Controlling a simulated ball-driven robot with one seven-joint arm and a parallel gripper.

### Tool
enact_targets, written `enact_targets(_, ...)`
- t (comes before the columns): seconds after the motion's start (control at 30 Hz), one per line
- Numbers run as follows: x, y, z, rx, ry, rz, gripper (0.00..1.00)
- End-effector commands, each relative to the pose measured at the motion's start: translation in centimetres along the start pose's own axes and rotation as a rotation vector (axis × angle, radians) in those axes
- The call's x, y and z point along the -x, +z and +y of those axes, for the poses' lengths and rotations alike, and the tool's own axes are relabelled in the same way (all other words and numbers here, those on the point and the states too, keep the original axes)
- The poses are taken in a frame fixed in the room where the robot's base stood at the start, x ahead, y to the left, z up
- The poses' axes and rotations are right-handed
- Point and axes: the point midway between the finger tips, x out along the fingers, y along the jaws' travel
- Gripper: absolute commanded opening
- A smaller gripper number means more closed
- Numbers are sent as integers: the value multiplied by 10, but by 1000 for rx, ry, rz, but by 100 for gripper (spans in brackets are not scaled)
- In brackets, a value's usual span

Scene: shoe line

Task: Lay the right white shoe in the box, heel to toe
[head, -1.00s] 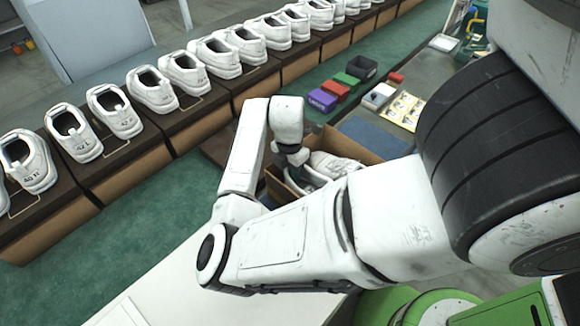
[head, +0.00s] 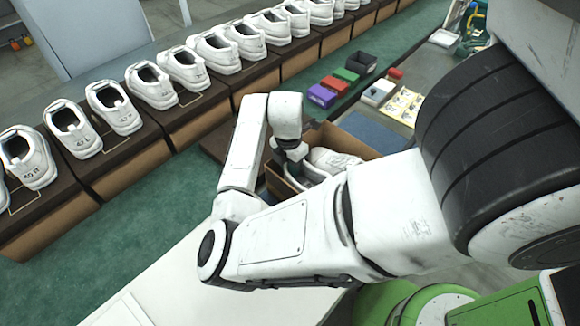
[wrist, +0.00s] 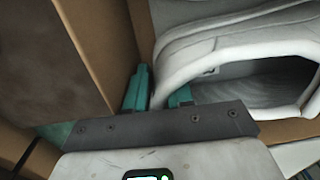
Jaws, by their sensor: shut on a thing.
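The open cardboard box (head: 352,141) stands beyond my forearm, which hides its near part. White shoes show inside it; one (head: 334,160) lies on the right side. My gripper (head: 293,158) reaches down at the box's left side, its fingers mostly hidden in the head view. In the wrist view, my gripper (wrist: 158,92) is shut on the rim of a white shoe (wrist: 205,42). One teal finger is outside the shoe and the other is in its opening. The shoe is beside a cardboard wall (wrist: 100,25). Its whole length and contact with the box floor are hidden.
A row of white shoes (head: 120,110) stands on dark-topped line blocks at the left and back. Purple (head: 322,95), red, green and black bins sit behind the box. A blue mat (head: 372,131) lies to its right. A white surface (head: 180,275) is in front.

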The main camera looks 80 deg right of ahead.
Motion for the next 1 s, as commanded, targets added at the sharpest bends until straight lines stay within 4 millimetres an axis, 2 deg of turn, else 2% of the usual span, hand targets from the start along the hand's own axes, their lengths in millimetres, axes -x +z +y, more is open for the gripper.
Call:
enact_targets(0.53,-7,0,0,0,0,-1,0)
enact_targets(0.57,-7,0,0,0,0,-1,24)
enact_targets(0.6,-7,0,0,0,0,-1,28)
enact_targets(0.83,-7,0,1,1,1,0,50)
enact_targets(1.0,-7,-1,1,2,2,0,52)
